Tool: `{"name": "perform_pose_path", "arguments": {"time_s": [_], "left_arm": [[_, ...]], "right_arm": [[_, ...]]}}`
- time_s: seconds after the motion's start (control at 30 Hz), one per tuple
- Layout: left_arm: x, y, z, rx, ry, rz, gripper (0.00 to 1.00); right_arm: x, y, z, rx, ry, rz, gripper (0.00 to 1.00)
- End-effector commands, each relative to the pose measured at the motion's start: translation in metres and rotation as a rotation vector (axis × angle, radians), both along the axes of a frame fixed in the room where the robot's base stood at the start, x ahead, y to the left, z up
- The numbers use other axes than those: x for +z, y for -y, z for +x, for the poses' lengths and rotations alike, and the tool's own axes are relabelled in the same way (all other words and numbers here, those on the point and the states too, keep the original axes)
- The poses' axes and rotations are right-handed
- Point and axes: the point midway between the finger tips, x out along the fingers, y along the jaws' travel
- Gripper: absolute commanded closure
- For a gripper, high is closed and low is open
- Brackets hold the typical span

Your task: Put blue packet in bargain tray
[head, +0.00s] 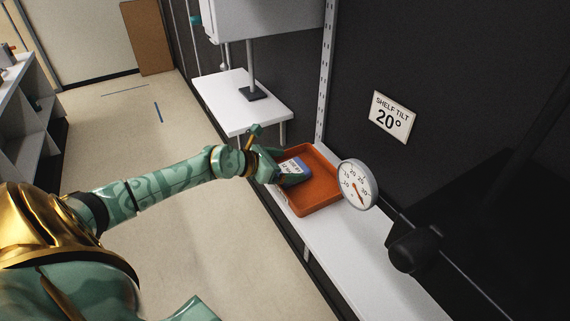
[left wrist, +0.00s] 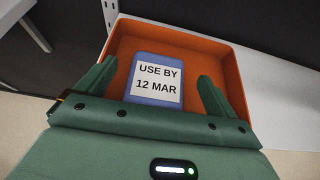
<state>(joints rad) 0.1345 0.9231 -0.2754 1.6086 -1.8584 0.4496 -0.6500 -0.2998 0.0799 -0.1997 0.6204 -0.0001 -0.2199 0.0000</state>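The blue packet (head: 294,168) lies in the left part of an orange tray (head: 325,191). In the left wrist view the packet (left wrist: 157,63) shows a white label reading "USE BY 12 MAR". The tray's rim (left wrist: 185,36) surrounds it there. My left gripper (head: 275,170) reaches over the tray's left side. In the left wrist view its fingers (left wrist: 156,75) stand apart on either side of the packet, with a visible gap at each side. My right gripper is not in view.
The tray sits on a white shelf (head: 352,246) along a dark wall. A round dial gauge (head: 358,184) stands close to the tray's right side. A sign (head: 391,116) reads "SHELF TILT 20°". A white table (head: 238,104) is behind.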

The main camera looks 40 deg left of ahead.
Motion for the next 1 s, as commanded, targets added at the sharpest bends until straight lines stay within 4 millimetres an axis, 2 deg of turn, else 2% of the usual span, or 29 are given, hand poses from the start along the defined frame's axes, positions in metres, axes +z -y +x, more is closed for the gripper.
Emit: {"name": "perform_pose_path", "arguments": {"time_s": [0.23,0.7,1.0], "left_arm": [[0.005,-0.001,-0.003,0.000,-0.001,0.000,0.06],[0.043,-0.031,-0.078,-0.002,-0.005,0.002,0.06],[0.055,-0.040,-0.099,-0.001,0.000,0.000,0.06]], "right_arm": [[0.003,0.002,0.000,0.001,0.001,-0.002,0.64],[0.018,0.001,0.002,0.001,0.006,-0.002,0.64],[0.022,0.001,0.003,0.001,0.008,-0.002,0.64]]}}
